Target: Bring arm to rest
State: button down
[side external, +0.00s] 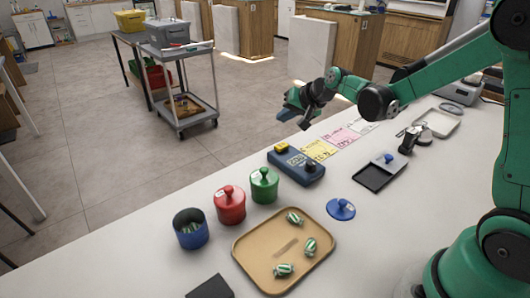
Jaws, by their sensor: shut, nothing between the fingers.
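My gripper (291,117) is at the end of my green and black arm, raised above the far edge of the white counter (165,271). Its fingers are shut and I see nothing held between them. It is clear of the things on the counter. The arm reaches in from the right and bends down at the wrist.
A tan tray (262,271) holds several striped candies. A blue open pot (191,230), red lidded pot (230,206) and green lidded pot (264,186) stand beside it. A blue lid (341,209), dark blue device (297,168) and black-topped scale (374,177) lie nearby.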

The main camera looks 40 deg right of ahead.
dwell(0.4)
jog(key=s+a+r+n, duration=0.1)
jog(key=s+a+n, duration=0.1)
jog(key=s, duration=0.3)
jog(key=s+a+r+n+g, duration=0.1)
jog(key=s+a+n, duration=0.2)
jog(key=s, duration=0.3)
jog(key=s+a+r+n+g+h, duration=0.1)
jog(key=s+a+n, duration=0.1)
jog(key=s, duration=0.4)
jog(key=shift+s+a+r+n, duration=0.2)
jog(key=shift+a+n, duration=0.15)
jog(key=shift+n, duration=0.05)
